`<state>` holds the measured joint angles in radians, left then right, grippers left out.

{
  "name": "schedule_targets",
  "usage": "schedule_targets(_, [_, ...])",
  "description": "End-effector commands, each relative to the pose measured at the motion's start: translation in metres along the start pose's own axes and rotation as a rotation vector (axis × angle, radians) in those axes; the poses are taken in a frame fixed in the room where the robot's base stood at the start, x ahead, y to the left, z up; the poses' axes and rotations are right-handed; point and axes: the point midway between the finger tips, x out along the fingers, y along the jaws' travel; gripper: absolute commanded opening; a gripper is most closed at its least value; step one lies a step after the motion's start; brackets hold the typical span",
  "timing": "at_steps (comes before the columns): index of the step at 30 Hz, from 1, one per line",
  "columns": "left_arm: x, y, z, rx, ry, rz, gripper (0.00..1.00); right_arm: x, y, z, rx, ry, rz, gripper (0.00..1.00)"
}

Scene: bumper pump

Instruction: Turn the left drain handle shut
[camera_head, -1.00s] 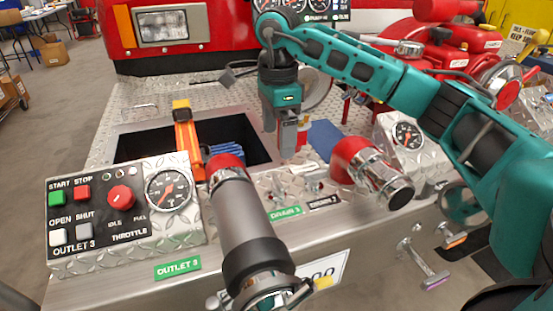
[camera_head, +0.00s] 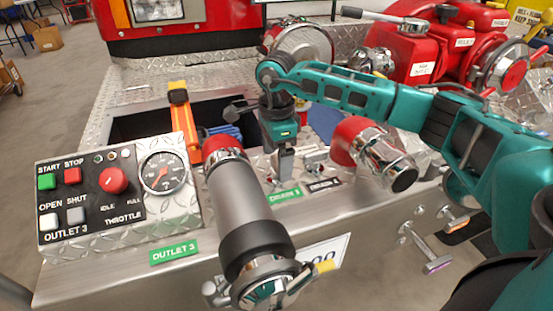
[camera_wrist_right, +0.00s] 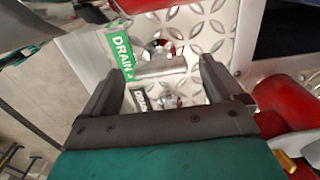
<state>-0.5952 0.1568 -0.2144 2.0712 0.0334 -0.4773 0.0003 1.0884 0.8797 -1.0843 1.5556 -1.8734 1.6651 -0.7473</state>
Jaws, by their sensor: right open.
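My right gripper (camera_head: 284,172) points down over the ledge at the left drain handle, beside the green DRAIN 1 label (camera_head: 285,196). In the right wrist view the gripper (camera_wrist_right: 160,70) is open, one finger on each side of the pale metal left drain handle (camera_wrist_right: 165,66). I cannot tell whether the fingers touch it. The green label (camera_wrist_right: 122,54) lies beside that handle. In the head view the gripper mostly hides this handle. The right drain handle (camera_head: 315,160) shows just to the right, above the black DRAIN 2 label (camera_head: 323,185). My left gripper is not in view.
The grey outlet pipe (camera_head: 240,195) with a red elbow stands close on the left. A red elbow with a chrome cap (camera_head: 388,165) stands on the right. The control panel (camera_head: 120,190) is at the left. An open bin (camera_head: 140,122) lies behind the gripper.

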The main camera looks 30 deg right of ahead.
Motion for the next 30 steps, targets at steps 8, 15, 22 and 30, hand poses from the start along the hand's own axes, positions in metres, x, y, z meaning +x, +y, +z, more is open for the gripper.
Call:
schedule_targets(8, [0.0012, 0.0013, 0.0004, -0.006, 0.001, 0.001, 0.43, 0.0061, -0.0002, 0.0000, 0.000, 0.000, -0.001, 0.94])
schedule_targets(15, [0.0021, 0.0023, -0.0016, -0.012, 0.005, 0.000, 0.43, 0.0058, -0.0002, 0.0001, 0.000, 0.000, -0.001, 0.80])
schedule_targets(22, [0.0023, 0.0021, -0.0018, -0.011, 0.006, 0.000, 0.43, 0.0056, -0.0001, 0.0002, -0.001, 0.000, -0.001, 0.58])
schedule_targets(30, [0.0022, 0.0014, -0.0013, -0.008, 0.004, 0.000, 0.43, 0.0054, -0.0001, 0.0001, 0.000, 0.000, 0.000, 0.38])
